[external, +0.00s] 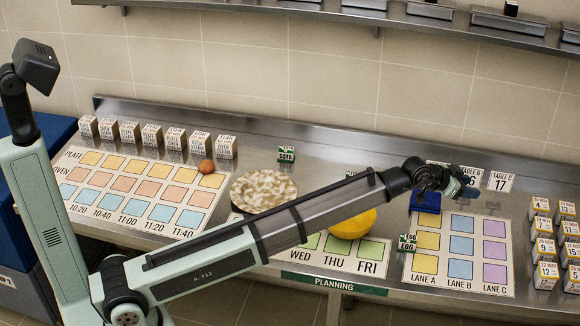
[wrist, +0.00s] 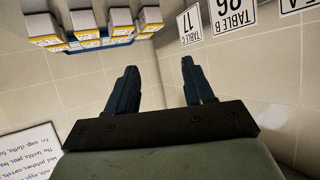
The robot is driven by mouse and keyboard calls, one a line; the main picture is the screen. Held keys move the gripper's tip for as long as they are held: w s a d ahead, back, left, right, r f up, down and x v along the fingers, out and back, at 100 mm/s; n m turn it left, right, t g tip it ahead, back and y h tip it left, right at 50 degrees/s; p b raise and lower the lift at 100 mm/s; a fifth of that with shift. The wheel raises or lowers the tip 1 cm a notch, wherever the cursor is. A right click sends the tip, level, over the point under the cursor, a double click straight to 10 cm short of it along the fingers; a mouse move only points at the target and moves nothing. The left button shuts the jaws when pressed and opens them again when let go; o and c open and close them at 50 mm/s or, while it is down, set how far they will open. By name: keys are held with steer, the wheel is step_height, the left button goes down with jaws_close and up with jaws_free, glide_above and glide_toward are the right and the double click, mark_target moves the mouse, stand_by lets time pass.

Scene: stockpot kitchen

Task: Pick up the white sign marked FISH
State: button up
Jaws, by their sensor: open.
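I cannot make out a white sign marked FISH in either view. My gripper (external: 457,184) is over the right part of the steel counter, above the lane chart and close to the white table signs. In the wrist view my gripper (wrist: 159,72) has its two dark fingers apart with nothing between them. A white sign reading TABLE C 17 (external: 500,181) stands just right of my gripper. Another white table sign (external: 439,165) is partly hidden behind it. The wrist view shows upside-down white signs, one reading TABLE B (wrist: 233,14).
A green SOYA sign (external: 286,154) and green EGG signs (external: 407,243) stand on the counter. Dated boxes (external: 546,248) crowd the right end.

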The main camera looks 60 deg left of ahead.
steer(key=a+f+m+g+y, duration=0.1)
steer(key=a+g, duration=0.2)
steer(key=a, duration=0.7)
steer(key=m+g+y, duration=0.2)
steer(key=m+g, duration=0.2)
steer(key=g, duration=0.5)
glide_above(354, 174)
step_height(354, 174, down, 14)
steer(key=shift+c, duration=0.5)
jaws_close()
